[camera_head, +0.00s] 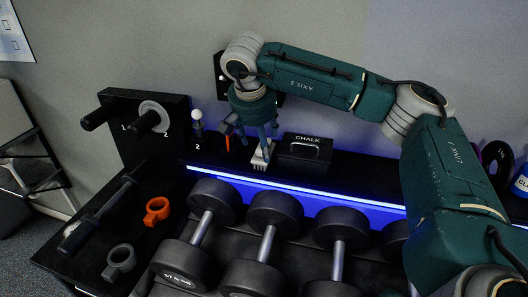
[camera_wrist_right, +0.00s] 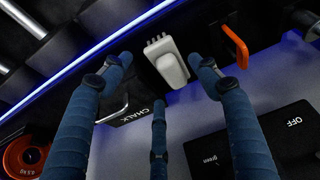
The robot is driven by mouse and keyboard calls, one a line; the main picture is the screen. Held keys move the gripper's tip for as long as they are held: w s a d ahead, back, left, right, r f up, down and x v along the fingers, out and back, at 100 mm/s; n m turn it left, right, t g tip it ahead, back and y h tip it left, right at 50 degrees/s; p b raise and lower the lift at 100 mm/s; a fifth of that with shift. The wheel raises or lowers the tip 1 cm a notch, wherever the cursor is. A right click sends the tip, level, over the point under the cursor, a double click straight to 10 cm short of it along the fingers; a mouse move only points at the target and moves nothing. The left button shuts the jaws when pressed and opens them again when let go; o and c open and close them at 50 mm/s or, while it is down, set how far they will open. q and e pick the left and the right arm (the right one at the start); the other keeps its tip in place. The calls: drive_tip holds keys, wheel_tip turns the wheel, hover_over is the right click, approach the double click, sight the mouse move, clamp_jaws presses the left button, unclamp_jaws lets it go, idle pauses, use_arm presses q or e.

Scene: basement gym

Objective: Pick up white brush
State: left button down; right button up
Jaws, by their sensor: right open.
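The white brush (camera_head: 262,155) stands on the dark shelf beside the black chalk box (camera_head: 303,155), its bristles toward the front edge. My right gripper (camera_head: 259,138) hangs just above and behind it with blue fingers pointing down. In the right wrist view the brush (camera_wrist_right: 170,68) shows between the spread fingertips of my open right gripper (camera_wrist_right: 160,72), with a visible gap on each side. The third finger is below it in that picture. The chalk box (camera_wrist_right: 132,113) is partly hidden by fingers. My left gripper is not in view.
An orange-handled tool (camera_wrist_right: 236,46) lies close to the brush, past the finger on the right. A blue light strip (camera_head: 300,187) runs along the shelf front. Several dumbbells (camera_head: 264,233) fill the rack below. An orange clamp (camera_head: 157,211) lies left of them.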

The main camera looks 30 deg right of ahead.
sight(257, 160)
drive_tip(key=p+x, duration=0.1)
drive_tip(key=x, duration=0.1)
drive_tip(key=p+x, duration=0.1)
drive_tip(key=x, duration=0.1)
drive_tip(key=shift+w+d, duration=0.15)
drive_tip(key=shift+d, duration=0.1)
drive_tip(key=shift+w+d+f, duration=0.15)
drive_tip(key=shift+f, duration=0.3)
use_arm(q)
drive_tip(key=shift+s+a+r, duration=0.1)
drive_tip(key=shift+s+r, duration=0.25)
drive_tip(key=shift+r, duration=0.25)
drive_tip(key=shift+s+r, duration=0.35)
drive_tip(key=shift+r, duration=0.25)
use_arm(e)
drive_tip(key=shift+c, duration=0.2)
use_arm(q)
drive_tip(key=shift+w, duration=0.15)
use_arm(e)
drive_tip(key=c, duration=1.1)
